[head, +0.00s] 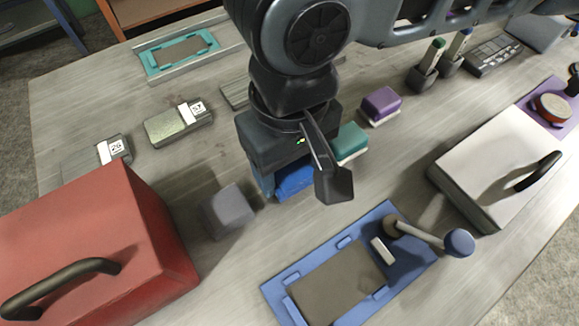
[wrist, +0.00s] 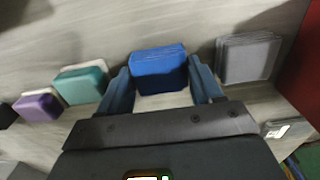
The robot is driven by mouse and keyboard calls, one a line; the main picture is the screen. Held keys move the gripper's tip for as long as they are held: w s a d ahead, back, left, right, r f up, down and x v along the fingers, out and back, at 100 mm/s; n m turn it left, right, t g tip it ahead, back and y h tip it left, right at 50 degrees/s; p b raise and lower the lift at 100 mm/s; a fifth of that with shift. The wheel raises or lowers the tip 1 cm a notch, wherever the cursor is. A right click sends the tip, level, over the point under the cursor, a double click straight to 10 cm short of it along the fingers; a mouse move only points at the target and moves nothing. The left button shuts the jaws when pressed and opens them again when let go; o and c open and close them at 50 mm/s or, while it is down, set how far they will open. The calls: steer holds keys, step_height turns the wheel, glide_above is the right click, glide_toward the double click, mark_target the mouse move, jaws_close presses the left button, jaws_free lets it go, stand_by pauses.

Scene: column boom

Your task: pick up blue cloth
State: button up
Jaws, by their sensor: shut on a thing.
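The blue cloth (head: 294,180) is a small folded block, partly hidden behind my gripper in the head view. In the wrist view the blue cloth (wrist: 158,68) lies between my two fingers. My gripper (wrist: 160,88) is shut on it, one finger at each side. In the head view my gripper (head: 283,188) points down at the middle of the table, and its fingertips are mostly hidden.
A grey folded cloth (head: 228,210) lies just left; teal (head: 349,142) and purple (head: 381,104) blocks lie right. A red box (head: 150,215), a white box (head: 495,165) and a blue tray (head: 272,290) surround them. Bare tabletop shows between.

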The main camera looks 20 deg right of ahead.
mark_target(291, 168)
steer(key=shift+r, duration=0.5)
step_height(291, 168, up, 4)
steer(key=shift+d+f+p, duration=0.15)
steer(key=shift+f+p, duration=0.1)
steer(key=shift+p, duration=0.1)
steer(key=s+d+r, duration=0.1)
steer(key=d+r, duration=0.5)
steer(key=d, duration=0.5)
steer(key=shift+d+r, duration=0.15)
steer(key=shift+r, duration=0.1)
steer(key=shift+s, duration=0.1)
steer(key=o, duration=0.5)
steer(key=c, duration=0.4)
